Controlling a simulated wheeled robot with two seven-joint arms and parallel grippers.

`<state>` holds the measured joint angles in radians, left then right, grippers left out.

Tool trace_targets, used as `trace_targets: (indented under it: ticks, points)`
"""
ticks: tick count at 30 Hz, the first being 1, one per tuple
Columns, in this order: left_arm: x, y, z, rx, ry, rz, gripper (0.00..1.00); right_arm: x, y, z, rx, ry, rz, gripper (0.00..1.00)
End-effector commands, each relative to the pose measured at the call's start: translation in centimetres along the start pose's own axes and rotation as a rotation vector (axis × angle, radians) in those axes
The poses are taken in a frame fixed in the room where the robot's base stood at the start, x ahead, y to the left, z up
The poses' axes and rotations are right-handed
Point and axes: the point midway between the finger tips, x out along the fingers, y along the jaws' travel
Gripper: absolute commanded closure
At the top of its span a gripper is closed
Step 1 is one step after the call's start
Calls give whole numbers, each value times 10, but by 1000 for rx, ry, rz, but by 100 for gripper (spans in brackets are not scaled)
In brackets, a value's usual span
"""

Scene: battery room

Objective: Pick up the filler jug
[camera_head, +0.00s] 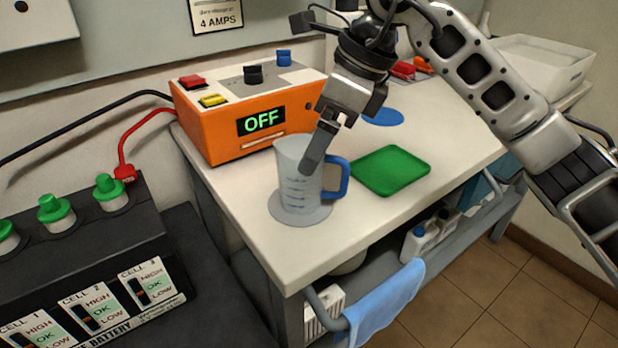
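The filler jug (290,182) is a translucent grey measuring jug with dark marks and a blue handle (338,177) on its right side. It stands upright on a round grey mat (318,216) near the left front of the white bench. My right gripper (313,160) comes down from above right, fingers pointing down at the jug's rim beside the handle. A dark finger overlaps the jug's upper wall in the picture. I cannot tell whether the fingers touch or close on it. My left gripper is not in view.
An orange charger (220,125) reading OFF stands behind the jug. A green tray (391,170) lies to its right on the bench (355,225), with a blue disc (384,117) behind. A black battery (75,255) with green caps is at left. A blue cloth (385,303) hangs in front.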

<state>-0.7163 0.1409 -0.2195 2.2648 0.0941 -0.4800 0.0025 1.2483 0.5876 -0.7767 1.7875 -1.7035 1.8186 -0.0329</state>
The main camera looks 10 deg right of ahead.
Motion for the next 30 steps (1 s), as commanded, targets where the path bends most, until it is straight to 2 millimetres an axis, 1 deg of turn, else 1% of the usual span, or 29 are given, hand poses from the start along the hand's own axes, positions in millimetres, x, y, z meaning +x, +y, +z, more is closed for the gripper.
trace_targets:
  ticks: [1, 6, 9, 12, 17, 18, 20, 21, 23, 24, 30]
  points:
    - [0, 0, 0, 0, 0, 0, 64, 8, 2, -1, -1, 2, 5, 15]
    - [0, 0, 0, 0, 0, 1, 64, 34, 6, -3, 0, 1, 5, 15]
    - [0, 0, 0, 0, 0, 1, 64, 44, 5, -2, 0, 2, 3, 15]
    - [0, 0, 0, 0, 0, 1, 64, 48, 5, -2, -1, 0, 3, 15]
    - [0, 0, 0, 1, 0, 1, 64, 48, 5, -2, -1, 0, 2, 15]
    - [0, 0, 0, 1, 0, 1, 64, 47, 5, -2, 0, 0, 2, 18]
    - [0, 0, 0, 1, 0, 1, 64, 47, 5, -2, 0, 0, 2, 34]
    - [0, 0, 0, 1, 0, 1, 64, 47, 5, -2, 0, 0, 2, 46]
    - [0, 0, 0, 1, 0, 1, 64, 47, 5, -2, 0, 1, 2, 62]
    - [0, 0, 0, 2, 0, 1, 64, 47, 5, -2, 0, 1, 2, 64]
    - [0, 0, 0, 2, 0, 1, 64, 47, 5, -2, 0, 0, 2, 64]
